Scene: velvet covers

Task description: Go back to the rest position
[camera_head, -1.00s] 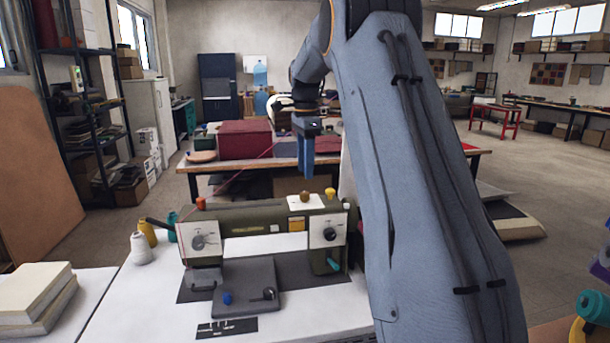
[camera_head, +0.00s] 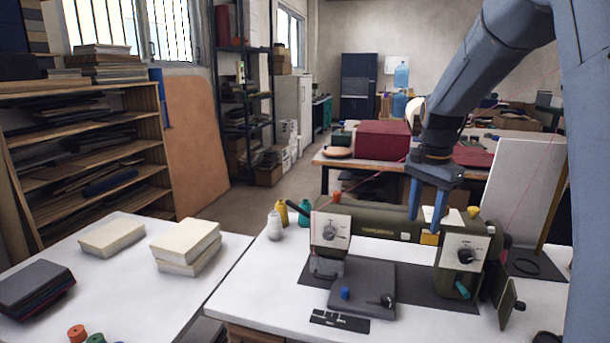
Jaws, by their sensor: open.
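My gripper (camera_head: 426,216) hangs from my blue-grey arm at the right of the view, its two blue fingers pointing down and apart. It is open, with nothing seen between the fingers. The fingers show in front of the olive-green sewing machine (camera_head: 375,222), near its right half. I cannot tell how far they are from the machine. The machine stands on a dark mat on a white table (camera_head: 250,290), with a grey plate (camera_head: 362,288) in front of it.
Thread spools (camera_head: 275,226) stand left of the machine. A left white table holds cream blocks (camera_head: 187,247) and a dark stack (camera_head: 35,290). A white board (camera_head: 522,195) stands at the right. A red box (camera_head: 384,140) sits on the table behind. Shelves line the left.

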